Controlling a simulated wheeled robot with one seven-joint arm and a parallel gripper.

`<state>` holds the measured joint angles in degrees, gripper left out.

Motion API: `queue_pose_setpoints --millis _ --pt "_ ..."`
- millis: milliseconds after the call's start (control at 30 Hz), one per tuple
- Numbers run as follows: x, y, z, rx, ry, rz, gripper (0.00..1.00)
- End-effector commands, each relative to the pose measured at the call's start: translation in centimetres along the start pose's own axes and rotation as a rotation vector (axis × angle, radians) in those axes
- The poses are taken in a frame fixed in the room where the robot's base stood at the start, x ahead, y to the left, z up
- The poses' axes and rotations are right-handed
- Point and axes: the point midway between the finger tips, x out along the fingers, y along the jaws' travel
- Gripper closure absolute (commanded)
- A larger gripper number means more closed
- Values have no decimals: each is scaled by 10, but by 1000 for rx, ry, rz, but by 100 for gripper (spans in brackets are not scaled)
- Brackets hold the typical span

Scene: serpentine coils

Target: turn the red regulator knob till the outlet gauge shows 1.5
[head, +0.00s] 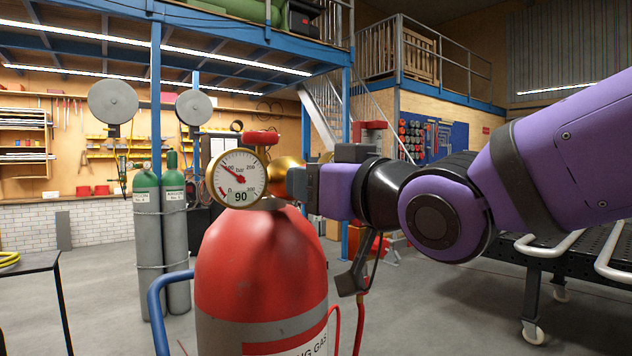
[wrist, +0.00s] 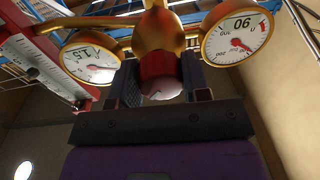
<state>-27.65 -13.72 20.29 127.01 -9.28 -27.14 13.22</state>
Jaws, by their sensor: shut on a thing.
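The red regulator knob (wrist: 160,80) is between the jaws of my gripper (wrist: 160,88) in the wrist view, and the gripper is shut on it. The knob sits on the brass regulator body (wrist: 159,32). The outlet gauge (wrist: 91,57) is left of the knob, tilted and upside down; its small figures look like 1.5. The other gauge (wrist: 235,33) is on the right and reads 90, also upside down. In the head view this gauge (head: 238,178) faces me, marked bar and 90. My gripper (head: 290,182) hides the knob there, and the outlet gauge face is not visible.
The red gas cylinder (head: 262,262) stands below the regulator, with a red handwheel (head: 262,137) above and a blue rail (head: 158,310) beside it. Grey-green cylinders (head: 174,235) stand behind left. A black rack table (head: 575,250) is at right. A white marked panel (wrist: 35,75) is near the outlet gauge.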

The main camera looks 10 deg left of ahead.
Motion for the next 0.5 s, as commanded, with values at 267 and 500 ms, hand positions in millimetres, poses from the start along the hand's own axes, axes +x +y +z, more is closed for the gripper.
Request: queue_pose_setpoints --millis 267,500 --pt "0 0 1 0 -2 0 81" --pt "0 0 1 0 -1 0 32"
